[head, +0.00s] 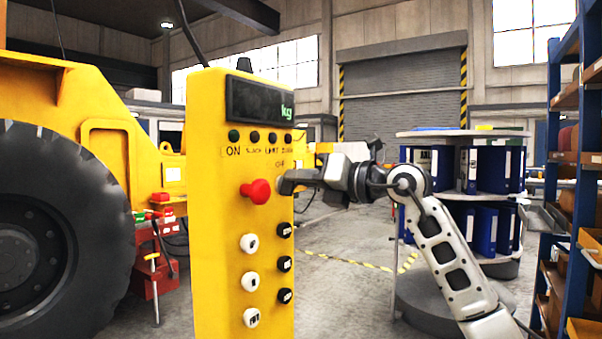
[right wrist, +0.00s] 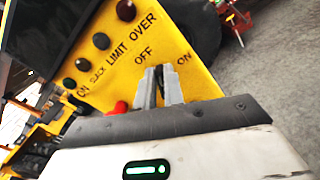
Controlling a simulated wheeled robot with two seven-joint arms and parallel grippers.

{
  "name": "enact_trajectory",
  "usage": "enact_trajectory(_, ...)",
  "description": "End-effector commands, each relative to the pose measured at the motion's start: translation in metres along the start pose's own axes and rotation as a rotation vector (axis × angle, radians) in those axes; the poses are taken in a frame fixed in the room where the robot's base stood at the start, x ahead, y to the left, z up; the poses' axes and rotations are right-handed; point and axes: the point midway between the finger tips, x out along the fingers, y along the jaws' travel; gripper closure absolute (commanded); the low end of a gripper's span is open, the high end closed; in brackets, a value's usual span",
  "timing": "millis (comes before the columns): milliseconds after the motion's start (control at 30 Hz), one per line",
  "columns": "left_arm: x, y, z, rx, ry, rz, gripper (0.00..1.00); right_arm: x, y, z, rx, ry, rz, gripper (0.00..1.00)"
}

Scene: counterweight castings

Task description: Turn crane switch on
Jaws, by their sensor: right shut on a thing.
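The yellow crane control box (head: 213,215) stands upright in the middle of the head view, and its panel (right wrist: 203,80) fills the upper middle of the right wrist view. My right gripper (head: 284,184) reaches in from the right to the box, right of the red button (head: 257,191). In the right wrist view my fingers (right wrist: 157,86) are shut on the crane switch, between and below the printed OFF and ON labels. The switch itself is hidden by the fingers, so its position cannot be told. My left gripper is out of view.
White and black buttons (head: 250,281) sit below the red button. A display (head: 259,102) and a row of lamps are above. A large wheel (head: 60,230) stands left, a round binder stand (head: 470,205) and blue shelving (head: 550,200) right. Floor between is open.

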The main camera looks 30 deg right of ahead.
Motion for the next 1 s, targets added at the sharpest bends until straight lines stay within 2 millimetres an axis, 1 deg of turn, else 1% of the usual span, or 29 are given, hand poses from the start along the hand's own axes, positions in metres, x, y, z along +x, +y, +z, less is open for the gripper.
enact_trajectory(467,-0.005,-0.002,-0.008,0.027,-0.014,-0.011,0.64,0.000,-0.007,-0.001,0.455,0.001,-0.002,1.00)
enact_trajectory(700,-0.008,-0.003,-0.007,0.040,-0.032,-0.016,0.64,0.000,-0.010,-0.002,0.680,0.002,-0.002,1.00)
enact_trajectory(1000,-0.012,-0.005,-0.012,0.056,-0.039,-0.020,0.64,0.000,-0.012,-0.005,0.917,0.001,-0.001,1.00)
